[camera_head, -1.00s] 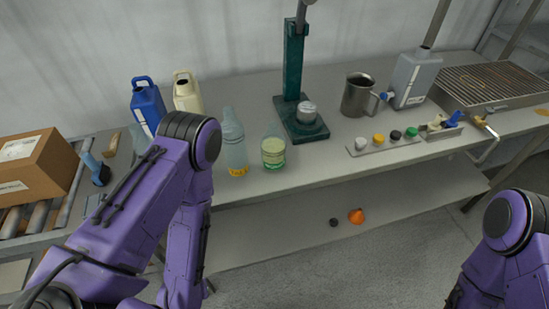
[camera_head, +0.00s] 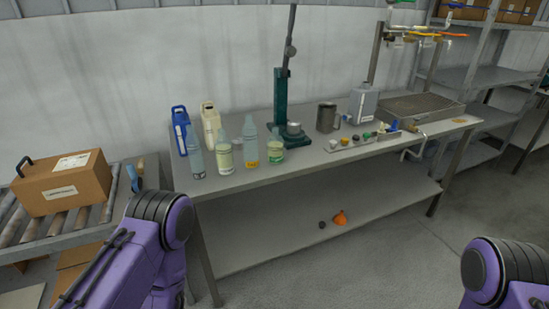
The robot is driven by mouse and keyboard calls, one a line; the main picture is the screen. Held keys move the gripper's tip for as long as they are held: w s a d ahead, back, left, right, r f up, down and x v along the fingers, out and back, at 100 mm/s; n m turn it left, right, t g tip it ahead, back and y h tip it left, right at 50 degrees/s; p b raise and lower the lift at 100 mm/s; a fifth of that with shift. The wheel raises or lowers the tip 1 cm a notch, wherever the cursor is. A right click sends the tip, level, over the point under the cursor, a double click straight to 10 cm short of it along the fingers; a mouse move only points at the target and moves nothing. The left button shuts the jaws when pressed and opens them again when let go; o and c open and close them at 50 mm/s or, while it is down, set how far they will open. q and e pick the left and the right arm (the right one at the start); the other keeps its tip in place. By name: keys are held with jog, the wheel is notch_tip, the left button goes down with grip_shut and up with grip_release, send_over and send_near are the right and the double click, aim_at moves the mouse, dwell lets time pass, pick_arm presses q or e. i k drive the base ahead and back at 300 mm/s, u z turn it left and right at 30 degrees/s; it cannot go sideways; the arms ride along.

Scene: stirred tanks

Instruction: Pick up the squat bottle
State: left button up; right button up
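A squat bottle (camera_head: 275,143) with a pale label and greenish contents stands upright on the grey workbench (camera_head: 300,165), near its front edge. To its left is a taller clear bottle (camera_head: 249,148) with a yellow band at the bottom. Further left are another clear bottle with a pale label (camera_head: 224,156) and a tall clear bottle with a dark band (camera_head: 195,158). My purple arms show at the lower left and lower right, well short of the bottles. Neither gripper is in view.
Behind the bottles stand a blue jug (camera_head: 180,125) and a cream jug (camera_head: 210,125). A green stand (camera_head: 281,105), a metal mug (camera_head: 326,117) and a grey canister (camera_head: 362,104) are to the right. A cardboard box (camera_head: 65,184) sits on rollers at left. An orange object (camera_head: 340,218) lies on the lower shelf.

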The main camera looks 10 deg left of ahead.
aim_at(276, 143)
jog(key=z, duration=0.65)
jog(key=i, duration=1.1)
jog(key=u, duration=0.25)
